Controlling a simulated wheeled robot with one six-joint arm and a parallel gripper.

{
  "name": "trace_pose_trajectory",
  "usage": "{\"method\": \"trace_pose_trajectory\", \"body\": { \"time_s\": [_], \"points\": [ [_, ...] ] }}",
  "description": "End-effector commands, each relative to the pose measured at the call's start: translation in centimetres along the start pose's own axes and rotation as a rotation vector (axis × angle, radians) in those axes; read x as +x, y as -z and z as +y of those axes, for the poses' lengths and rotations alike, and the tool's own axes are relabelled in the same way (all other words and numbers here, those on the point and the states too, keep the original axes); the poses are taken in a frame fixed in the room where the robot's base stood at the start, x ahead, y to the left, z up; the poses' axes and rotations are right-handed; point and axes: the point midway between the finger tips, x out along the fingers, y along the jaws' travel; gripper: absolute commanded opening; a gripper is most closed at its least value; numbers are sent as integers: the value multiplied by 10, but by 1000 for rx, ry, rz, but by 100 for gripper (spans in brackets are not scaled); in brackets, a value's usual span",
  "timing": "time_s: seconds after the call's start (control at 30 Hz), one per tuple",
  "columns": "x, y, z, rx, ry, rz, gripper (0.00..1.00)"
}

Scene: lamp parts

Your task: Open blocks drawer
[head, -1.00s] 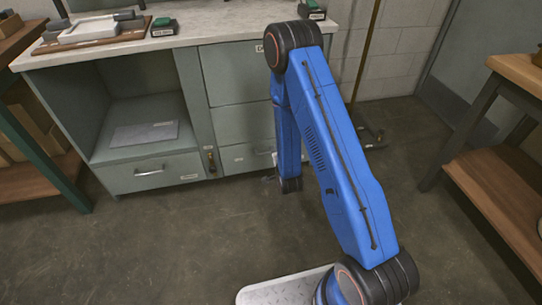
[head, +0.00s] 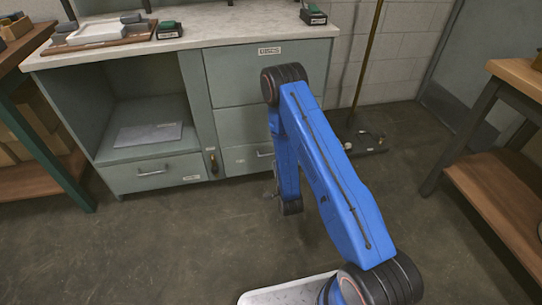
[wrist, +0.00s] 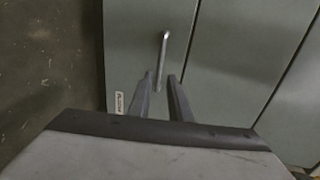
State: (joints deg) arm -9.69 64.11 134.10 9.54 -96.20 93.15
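A grey-green drawer front (wrist: 140,45) with a metal bar handle (wrist: 163,55) fills the middle of the wrist view. Its small label (wrist: 119,102) is too blurred to read. My gripper (wrist: 160,77) is open, its two fingers apart and pointing toward the handle. The handle's near end shows between the fingertips; I cannot tell how far they are from it. In the head view the right drawer stack has a low drawer (head: 244,158) with a handle (head: 265,154). It looks shut. My arm hides part of this stack, and most of my gripper.
The top drawer (head: 235,80) bears a label reading DISCS. An open cubby holds a grey panel (head: 148,134), above another handled drawer (head: 125,178). Wooden shelving stands at the left, and a wooden bench (head: 500,190) at the right. The floor before the cabinet is clear.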

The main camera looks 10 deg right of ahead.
Motion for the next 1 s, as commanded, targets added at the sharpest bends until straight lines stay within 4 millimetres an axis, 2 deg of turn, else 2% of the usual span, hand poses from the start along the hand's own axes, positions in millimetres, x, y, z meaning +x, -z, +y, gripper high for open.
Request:
{"method": "trace_pose_trajectory", "body": {
  "time_s": [0.3, 0.6, 0.8, 1.0],
  "points": [
    [58, 1, -1, 1, 3, 1, 18],
    [105, 0, 0, 0, 1, 0, 18],
    [121, 0, 0, 0, 1, 0, 18],
    [125, 0, 0, 0, 0, 0, 18]
  ]
}}
